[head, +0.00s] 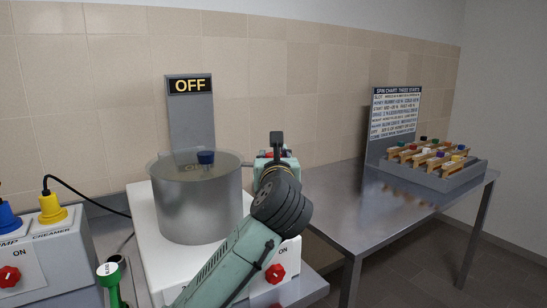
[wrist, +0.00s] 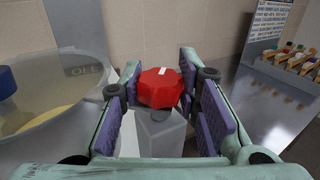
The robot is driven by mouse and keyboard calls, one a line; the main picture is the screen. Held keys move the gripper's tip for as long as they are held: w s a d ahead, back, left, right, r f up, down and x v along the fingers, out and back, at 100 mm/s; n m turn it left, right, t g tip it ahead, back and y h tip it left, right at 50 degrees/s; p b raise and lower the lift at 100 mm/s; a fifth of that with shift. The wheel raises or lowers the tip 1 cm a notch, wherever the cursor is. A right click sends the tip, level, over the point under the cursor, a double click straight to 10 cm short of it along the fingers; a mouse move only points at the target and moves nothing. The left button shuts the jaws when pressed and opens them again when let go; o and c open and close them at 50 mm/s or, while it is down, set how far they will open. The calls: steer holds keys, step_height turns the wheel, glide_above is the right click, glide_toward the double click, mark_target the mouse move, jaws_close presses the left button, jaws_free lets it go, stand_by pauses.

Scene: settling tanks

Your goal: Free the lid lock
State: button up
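A red faceted knob (wrist: 161,88) with a small white mark stands on a grey post (wrist: 160,130) beside the drum. No label on it can be read, so I cannot confirm that it is the lid lock. In the wrist view my gripper (wrist: 158,80) is open, with its purple-padded fingers on either side of the knob. The right finger looks close to it; contact cannot be told. In the head view my gripper (head: 275,155) is right of the metal drum (head: 200,210), and my arm mostly hides the knob. The clear lid (head: 180,163) covers the drum.
An OFF sign (head: 190,86) stands behind the drum. A red ON dial (head: 275,273) is on the white housing's front. At left are a control box (head: 45,260) and a green-handled item (head: 110,280). A metal table (head: 350,205) at right holds a rack (head: 432,175).

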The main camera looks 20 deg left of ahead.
jaws_close()
